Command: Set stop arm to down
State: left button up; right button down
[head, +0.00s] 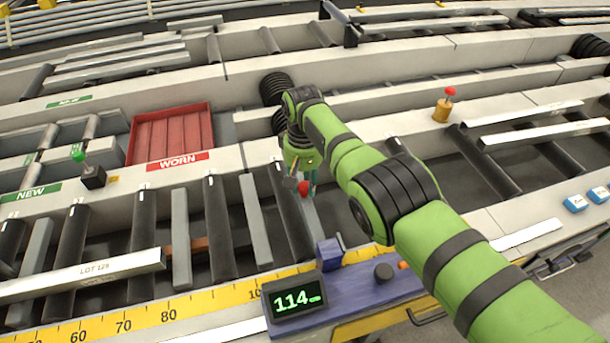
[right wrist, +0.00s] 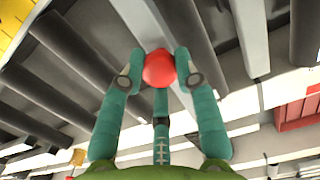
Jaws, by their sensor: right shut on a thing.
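A round red knob (head: 304,187) shows among the rollers, just left of my right forearm. It looks like the handle of the stop arm; the arm beneath it is hidden, so I cannot tell its angle. My right gripper (head: 307,182) is over the knob, its teal fingers pointing down. In the right wrist view the knob (right wrist: 159,69) sits between the fingertips of my right gripper (right wrist: 160,78), which are shut on it. My left gripper is not in view.
A blue carriage (head: 390,288) with a display (head: 294,299) reading 114 stands on the yellow scale (head: 200,302) in front. Grey bars lie on the rollers.

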jog(key=shift+w+r, duration=0.3)
jog(key=c, duration=0.9)
grip_release()
jog(key=shift+f, duration=0.15)
jog(key=shift+s, duration=0.1)
notch_tip(320, 180, up, 12)
jog(key=shift+w+a, duration=0.15)
jog(key=shift+w, duration=0.15)
